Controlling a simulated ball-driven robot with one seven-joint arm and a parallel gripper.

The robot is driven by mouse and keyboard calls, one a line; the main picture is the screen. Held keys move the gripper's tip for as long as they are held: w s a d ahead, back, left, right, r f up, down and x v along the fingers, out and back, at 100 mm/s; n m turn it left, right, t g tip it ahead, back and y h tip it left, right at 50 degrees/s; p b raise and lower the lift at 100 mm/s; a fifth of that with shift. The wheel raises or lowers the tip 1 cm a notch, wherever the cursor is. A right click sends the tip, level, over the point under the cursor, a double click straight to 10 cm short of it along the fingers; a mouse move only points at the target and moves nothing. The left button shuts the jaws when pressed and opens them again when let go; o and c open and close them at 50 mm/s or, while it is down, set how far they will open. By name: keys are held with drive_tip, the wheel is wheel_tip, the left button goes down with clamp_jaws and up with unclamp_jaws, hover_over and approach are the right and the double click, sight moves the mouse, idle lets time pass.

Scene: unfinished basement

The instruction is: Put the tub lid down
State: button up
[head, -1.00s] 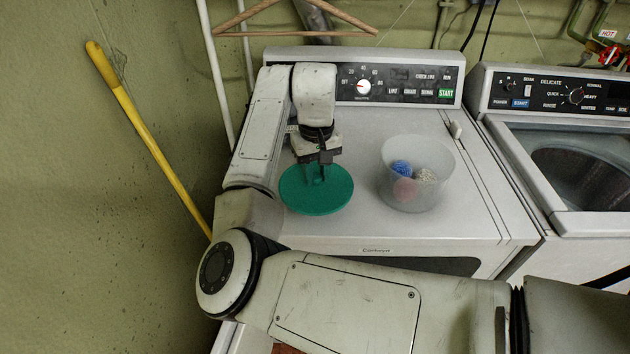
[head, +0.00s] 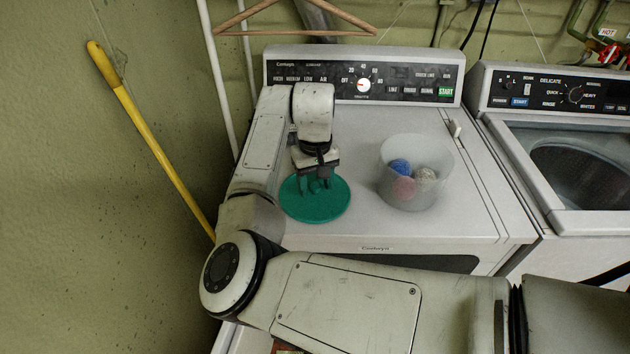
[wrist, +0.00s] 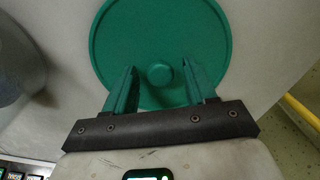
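The tub lid is a round green disc (head: 314,207) lying flat on the white dryer top, left of the tub. In the wrist view the lid (wrist: 160,30) shows a small round knob (wrist: 160,73) at its middle. My gripper (head: 316,186) is over the lid, pointing down. In the wrist view my gripper (wrist: 160,78) is open, with one finger on each side of the knob and gaps between. The translucent tub (head: 420,196) stands uncovered to the right, holding a blue, a pink and a whitish ball.
The dryer top (head: 350,232) has bare room around the lid and tub. Its control panel (head: 420,92) rises behind. A washer (head: 560,200) stands to the right. A yellow pole (head: 150,140) leans against the left wall, and a wooden hanger (head: 295,33) hangs behind.

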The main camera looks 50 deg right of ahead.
sight(315, 186)
drive_tip(key=shift+r, duration=0.1)
wheel_tip(315, 186, up, 12)
drive_tip(key=b, duration=0.1)
idle(0.5)
idle(0.6)
